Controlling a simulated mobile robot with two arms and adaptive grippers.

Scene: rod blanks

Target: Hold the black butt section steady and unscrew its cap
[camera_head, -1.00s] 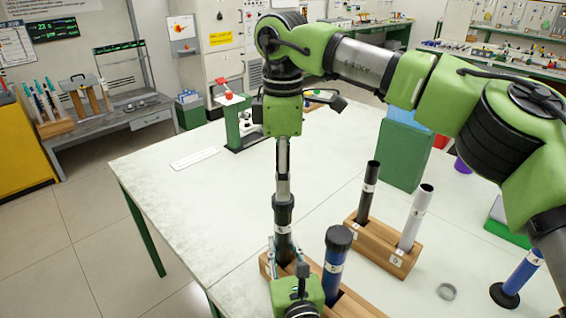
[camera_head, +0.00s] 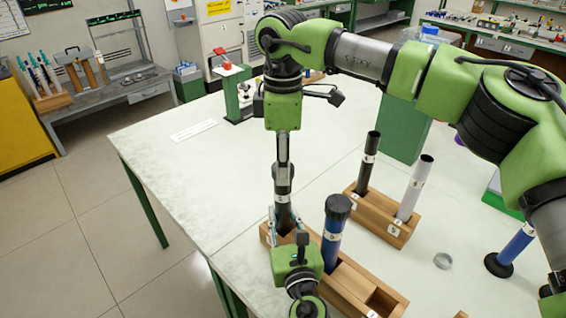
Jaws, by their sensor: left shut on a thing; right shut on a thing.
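The black butt section (camera_head: 283,213) stands upright in the front wooden rack (camera_head: 350,283), with a white label band near its top. My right gripper (camera_head: 283,177) points straight down from above and is shut on the dark cap at the top of the section; its fingers largely hide the cap. My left gripper (camera_head: 273,222) comes up from the lower front and is shut on the body of the black section, below the label. My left wrist hides part of the rack. I cannot tell how far the cap is turned.
A blue section (camera_head: 333,240) with a black cap stands close by in the same rack. Behind it, another rack (camera_head: 378,222) holds a black tube and a white tube. A grey ring (camera_head: 443,260) and a blue tube on a black foot (camera_head: 512,250) are at right. The table's left is mostly clear.

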